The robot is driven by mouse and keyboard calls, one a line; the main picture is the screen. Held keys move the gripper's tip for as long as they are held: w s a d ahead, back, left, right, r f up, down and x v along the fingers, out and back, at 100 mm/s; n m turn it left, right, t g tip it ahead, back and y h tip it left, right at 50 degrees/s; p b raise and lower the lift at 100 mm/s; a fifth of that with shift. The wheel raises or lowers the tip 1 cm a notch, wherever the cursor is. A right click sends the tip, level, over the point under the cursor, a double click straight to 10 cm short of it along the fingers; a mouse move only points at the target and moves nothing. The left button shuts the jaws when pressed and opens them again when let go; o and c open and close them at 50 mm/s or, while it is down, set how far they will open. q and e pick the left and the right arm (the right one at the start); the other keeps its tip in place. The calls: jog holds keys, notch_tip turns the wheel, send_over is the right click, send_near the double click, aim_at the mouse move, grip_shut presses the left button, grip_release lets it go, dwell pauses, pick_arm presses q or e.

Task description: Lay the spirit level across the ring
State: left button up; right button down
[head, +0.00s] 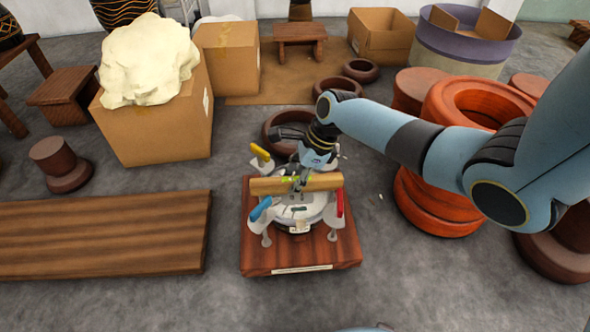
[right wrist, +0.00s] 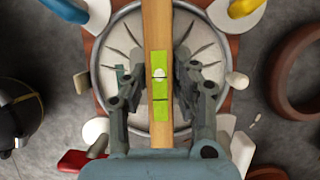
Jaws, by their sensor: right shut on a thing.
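The spirit level (head: 268,186) is a long wooden bar with yellow-green vial windows. It lies crosswise over the pale round drum head and its metal ring (right wrist: 95,62). In the right wrist view the level (right wrist: 158,25) spans the middle of the ring. My right gripper (head: 300,182) comes from above and is shut on the level near its middle, with one finger on each side. I cannot tell whether the bar touches the ring or hangs just above it. The gripper hides part of the ring. My left gripper is not in view.
The ring sits on a reddish wooden board (head: 260,258). Pieces with yellow (head: 260,152), blue (head: 260,209) and red (head: 340,203) handles stand around it. A wooden plank (head: 100,235) lies left; orange-red stacked rings (head: 440,205) stand right. Grey floor in front is clear.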

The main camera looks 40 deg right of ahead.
jog(key=c, duration=1)
grip_release()
jog(key=v, duration=1.2)
jog(key=shift+s, duration=0.1)
